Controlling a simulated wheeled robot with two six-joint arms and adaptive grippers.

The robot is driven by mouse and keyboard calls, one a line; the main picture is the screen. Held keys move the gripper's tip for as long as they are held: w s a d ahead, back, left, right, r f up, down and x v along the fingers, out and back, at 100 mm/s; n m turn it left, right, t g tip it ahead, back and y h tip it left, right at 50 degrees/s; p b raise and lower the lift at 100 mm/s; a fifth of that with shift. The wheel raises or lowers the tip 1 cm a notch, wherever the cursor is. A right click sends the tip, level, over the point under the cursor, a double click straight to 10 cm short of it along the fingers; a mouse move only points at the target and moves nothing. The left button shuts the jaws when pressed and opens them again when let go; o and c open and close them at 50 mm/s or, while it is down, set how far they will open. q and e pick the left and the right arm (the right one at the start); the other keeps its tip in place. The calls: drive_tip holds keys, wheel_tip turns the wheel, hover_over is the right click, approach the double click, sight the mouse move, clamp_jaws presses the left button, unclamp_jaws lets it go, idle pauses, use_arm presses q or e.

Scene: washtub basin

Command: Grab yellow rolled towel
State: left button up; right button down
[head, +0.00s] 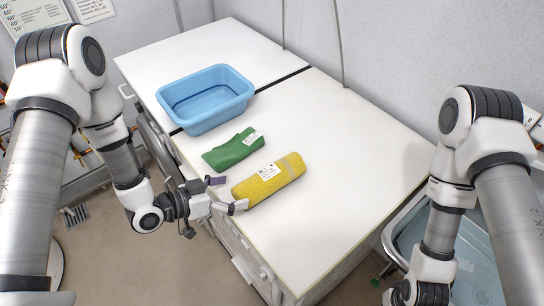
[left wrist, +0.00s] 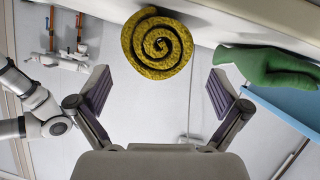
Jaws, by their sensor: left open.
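The yellow rolled towel (head: 268,180) lies on the white countertop near its front edge, with a white label on top. In the left wrist view its spiral end (left wrist: 157,44) faces the camera, between and beyond the fingertips. My left gripper (head: 228,194) is open at the towel's left end, with its fingers apart. The same gripper (left wrist: 165,95) shows both ridged finger pads with nothing between them. I cannot tell whether a finger touches the towel. My right arm is at the right of the head view, but its gripper is out of view.
A green folded cloth (head: 233,149) lies just behind the towel and also shows in the left wrist view (left wrist: 268,66). A blue basin (head: 205,98) stands farther back. The white countertop (head: 345,165) is clear to the towel's right. A sink (head: 470,255) is at the lower right.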

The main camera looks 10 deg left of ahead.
sight(254, 185)
use_arm(q)
drive_tip(key=p+x, duration=0.2)
drive_tip(key=x, duration=0.4)
drive_tip(key=shift+w+d, duration=0.1)
drive_tip(key=shift+d, duration=0.05)
drive_tip(key=shift+w+d+f, duration=0.2)
drive_tip(key=shift+f, duration=0.05)
drive_tip(key=shift+s+r, duration=0.1)
drive_tip(key=c, duration=1.1)
